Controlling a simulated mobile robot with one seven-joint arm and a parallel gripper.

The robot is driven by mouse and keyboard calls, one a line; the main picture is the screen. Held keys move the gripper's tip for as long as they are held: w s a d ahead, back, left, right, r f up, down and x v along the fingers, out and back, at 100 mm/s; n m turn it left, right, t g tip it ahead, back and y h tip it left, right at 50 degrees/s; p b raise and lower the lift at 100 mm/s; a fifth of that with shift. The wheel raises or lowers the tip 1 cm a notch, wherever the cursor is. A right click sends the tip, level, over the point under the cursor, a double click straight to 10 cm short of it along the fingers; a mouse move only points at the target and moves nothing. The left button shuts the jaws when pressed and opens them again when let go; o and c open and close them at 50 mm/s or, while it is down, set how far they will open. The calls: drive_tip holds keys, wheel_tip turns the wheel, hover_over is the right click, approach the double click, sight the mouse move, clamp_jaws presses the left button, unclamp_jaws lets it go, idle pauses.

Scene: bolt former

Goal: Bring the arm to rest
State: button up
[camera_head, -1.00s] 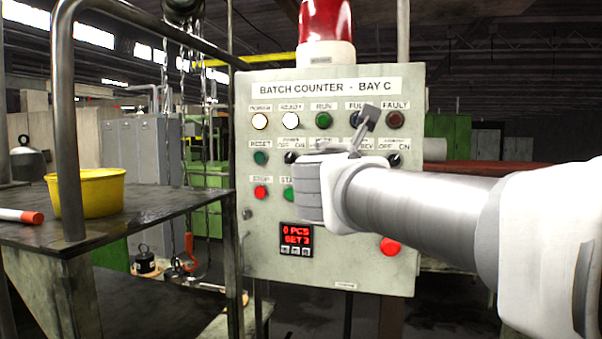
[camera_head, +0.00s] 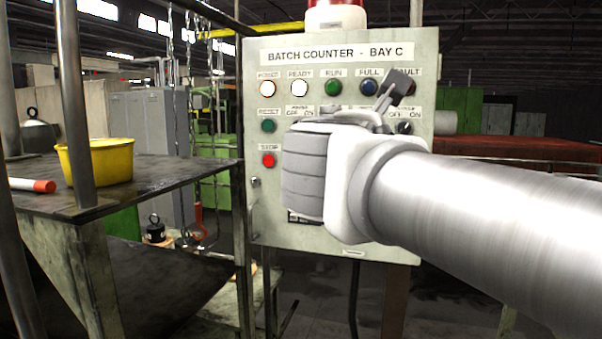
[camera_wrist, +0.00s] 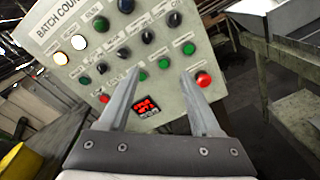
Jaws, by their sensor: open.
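My gripper (camera_wrist: 160,76) is open and empty in the wrist view, its two fingers apart in front of the batch counter panel (camera_wrist: 165,100). In the head view my arm reaches in from the right, and its grey wrist covers the middle and lower right of the panel (camera_head: 271,215). The POWER lamp (camera_head: 267,88) and READY lamp (camera_head: 299,87) glow white. The red counter display (camera_wrist: 146,106) is lit in the wrist view, too small to read, and is mostly hidden in the head view.
A dark metal table (camera_head: 150,190) with a yellow bucket (camera_head: 100,163) and a red-ended white rod (camera_head: 32,185) stands at the left behind upright posts. Chains and an orange hook (camera_head: 198,222) hang beside the panel. A red stop button (camera_wrist: 203,78) is near the right finger.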

drive_tip(key=s+d+f+m+g, duration=0.5)
drive_tip(key=f+m, duration=0.3)
drive_tip(key=f, duration=0.3)
drive_tip(key=s+f+m+g+y, duration=0.3)
drive_tip(key=s+f+m, duration=0.3)
drive_tip(key=f+m, duration=0.2)
drive_tip(key=s+f+m+g+y, duration=0.2)
drive_tip(key=s+f+m, duration=0.5)
drive_tip(key=f, duration=0.4)
drive_tip(key=shift+s+a+m+g+y, duration=0.3)
drive_tip(key=shift+a+m+g+y, duration=0.15)
drive_tip(key=shift+m, duration=0.45)
